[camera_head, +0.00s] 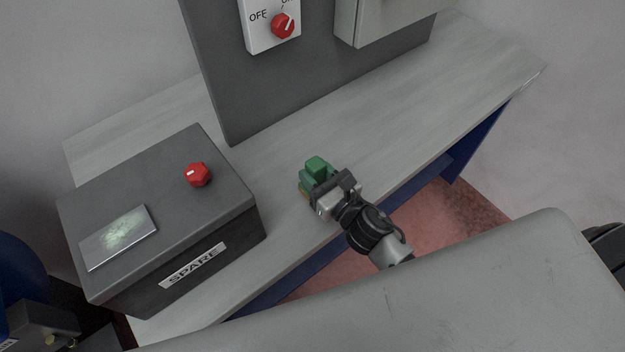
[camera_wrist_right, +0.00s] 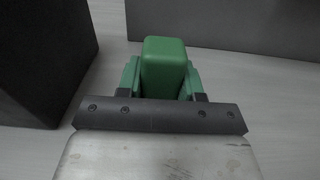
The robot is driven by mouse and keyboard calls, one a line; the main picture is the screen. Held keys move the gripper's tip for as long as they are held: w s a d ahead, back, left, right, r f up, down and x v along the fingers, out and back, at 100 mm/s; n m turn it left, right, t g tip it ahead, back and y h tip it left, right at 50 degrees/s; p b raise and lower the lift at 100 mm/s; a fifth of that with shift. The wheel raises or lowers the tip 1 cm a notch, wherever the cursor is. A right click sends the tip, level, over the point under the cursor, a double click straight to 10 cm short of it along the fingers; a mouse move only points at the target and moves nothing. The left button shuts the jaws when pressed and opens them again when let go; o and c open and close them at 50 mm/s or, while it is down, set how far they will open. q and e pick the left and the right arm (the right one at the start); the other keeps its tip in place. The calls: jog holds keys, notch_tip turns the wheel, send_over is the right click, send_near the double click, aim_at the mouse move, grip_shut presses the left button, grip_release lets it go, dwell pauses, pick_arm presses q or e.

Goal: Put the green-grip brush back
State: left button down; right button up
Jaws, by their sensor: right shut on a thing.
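My right gripper (camera_head: 322,184) is shut on the green-grip brush (camera_head: 316,167), above or at the grey bench top near its front edge. In the right wrist view the green grip (camera_wrist_right: 164,68) stands up between the two green-tipped fingers. A small tan patch shows below the green in the head view. The rest of the brush is hidden by the gripper, and I cannot tell whether it touches the bench. My left gripper is not in view.
A dark box labelled SPARE (camera_head: 150,225) with a red knob (camera_head: 198,174) stands left of the gripper on the bench (camera_head: 390,110). Behind rises a grey panel (camera_head: 225,70) with a red switch (camera_head: 283,26). The bench is clear to the right.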

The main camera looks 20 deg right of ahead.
jog(key=shift+w+a+f, duration=0.2)
jog(key=shift+w+a, duration=0.05)
jog(key=shift+f, duration=1.8)
jog(key=shift+f+b, duration=0.2)
jog(key=shift+b, duration=0.15)
jog(key=o, duration=1)
jog(key=shift+r, duration=0.1)
